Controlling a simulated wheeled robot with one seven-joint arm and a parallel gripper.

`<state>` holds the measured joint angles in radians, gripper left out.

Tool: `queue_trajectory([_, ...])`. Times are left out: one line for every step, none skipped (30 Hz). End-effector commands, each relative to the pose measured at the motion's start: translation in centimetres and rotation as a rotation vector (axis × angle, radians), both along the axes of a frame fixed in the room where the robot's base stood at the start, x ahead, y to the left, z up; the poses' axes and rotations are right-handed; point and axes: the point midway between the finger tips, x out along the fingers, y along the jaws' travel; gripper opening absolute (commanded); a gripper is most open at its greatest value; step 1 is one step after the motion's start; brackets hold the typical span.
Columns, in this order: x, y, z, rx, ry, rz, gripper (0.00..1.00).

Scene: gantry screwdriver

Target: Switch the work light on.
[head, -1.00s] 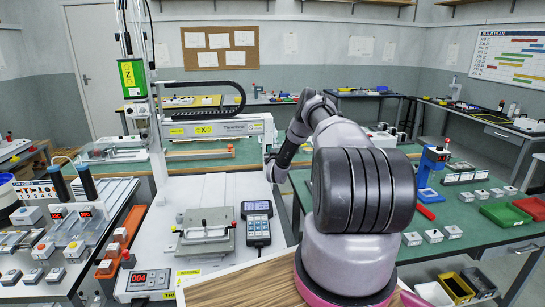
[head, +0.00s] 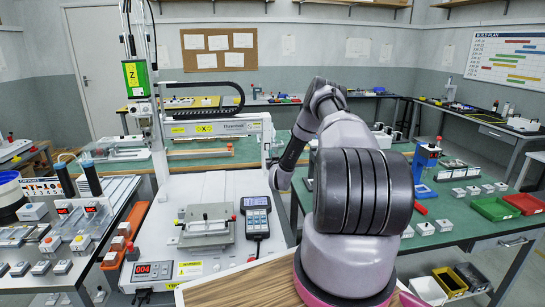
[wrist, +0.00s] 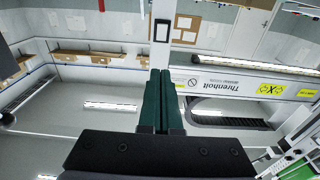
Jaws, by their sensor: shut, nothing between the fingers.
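My gripper (wrist: 162,72) has dark green fingers, closed together and empty, in the wrist view. They point at a white upright at the right end of the gantry beam (wrist: 255,86). A black-framed pale panel (wrist: 162,30) sits on this upright, just beyond the fingertips; I cannot tell whether it is the work light's switch or whether the fingers touch it. The wrist picture is upside down. In the head view the gantry beam (head: 215,127) stands behind the white machine bed, and my wrist hangs by its right end, fingers not clear. No lit work light is identifiable.
On the machine bed lie a grey fixture plate (head: 207,227), a handheld keypad (head: 257,217) and a red-display controller (head: 152,271). A green bench (head: 440,210) with trays stands right. The bed's front middle is mostly clear.

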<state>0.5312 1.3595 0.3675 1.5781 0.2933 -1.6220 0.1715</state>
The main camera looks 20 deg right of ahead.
Motion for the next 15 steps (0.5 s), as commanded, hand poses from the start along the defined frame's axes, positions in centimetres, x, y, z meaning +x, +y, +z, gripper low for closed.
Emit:
queue_trajectory([-0.8, 0.1, 0.1, 0.002, 0.002, -0.001, 0.00])
queue_trajectory([-1.1, 0.2, 0.1, 0.002, 0.002, -0.002, 0.00])
queue_trajectory([-1.6, 0.4, 0.1, 0.002, 0.002, -0.001, 0.00])
queue_trajectory([-1.8, 0.5, 0.2, 0.000, 0.001, -0.001, 0.00])
queue_trajectory([-2.0, 0.5, 0.2, 0.000, 0.001, 0.000, 0.00])
queue_trajectory([-2.2, 0.6, 0.3, 0.001, 0.002, 0.000, 0.00])
queue_trajectory([-2.3, 0.6, 0.3, 0.000, 0.001, 0.000, 0.00])
queue_trajectory([-2.4, 0.7, 0.4, 0.000, 0.000, 0.000, 0.00])
queue_trajectory([-2.5, 0.7, 0.4, -0.001, -0.001, 0.000, 0.00])
queue_trajectory([-2.5, 0.7, 0.4, -0.001, -0.001, 0.000, 0.00])
queue_trajectory([-2.5, 0.7, 0.4, -0.001, -0.001, 0.000, 0.00])
queue_trajectory([-2.5, 0.7, 0.4, 0.000, -0.001, 0.000, 0.00])
queue_trajectory([-2.5, 0.7, 0.4, 0.000, -0.001, 0.000, 0.00])
queue_trajectory([-2.5, 0.7, 0.4, 0.000, -0.001, 0.000, 0.00])
queue_trajectory([-2.5, 0.7, 0.4, 0.000, 0.000, 0.000, 0.00])
